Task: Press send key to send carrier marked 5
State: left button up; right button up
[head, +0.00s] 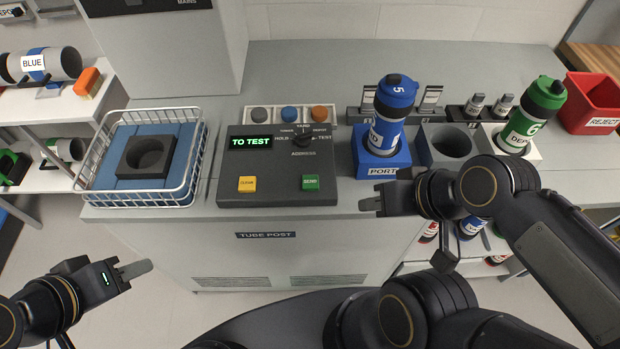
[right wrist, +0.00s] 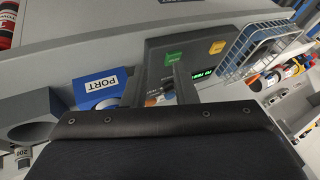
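The blue carrier marked 5 (head: 390,113) stands slightly tilted in the blue block labelled PORT (head: 372,160); the block also shows in the right wrist view (right wrist: 98,89). The control panel (head: 262,160) has a lit display reading TO TEST (head: 251,142), a yellow key (head: 247,183) and the green SEND key (head: 311,183). The green key also shows in the right wrist view (right wrist: 174,58). My right gripper (head: 370,204) is right of the SEND key, apart from it; its fingers look open and empty. My left gripper (head: 134,269) is low at left, away from the panel; its finger gap is unclear.
A wire basket (head: 195,187) with a foam holder (head: 147,156) is left of the panel. A grey empty socket (head: 447,145) and a green carrier marked 6 (head: 534,113) stand right of the port. A red reject bin (head: 594,104) is at far right.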

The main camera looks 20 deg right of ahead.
grip_shut()
dwell(1.4)
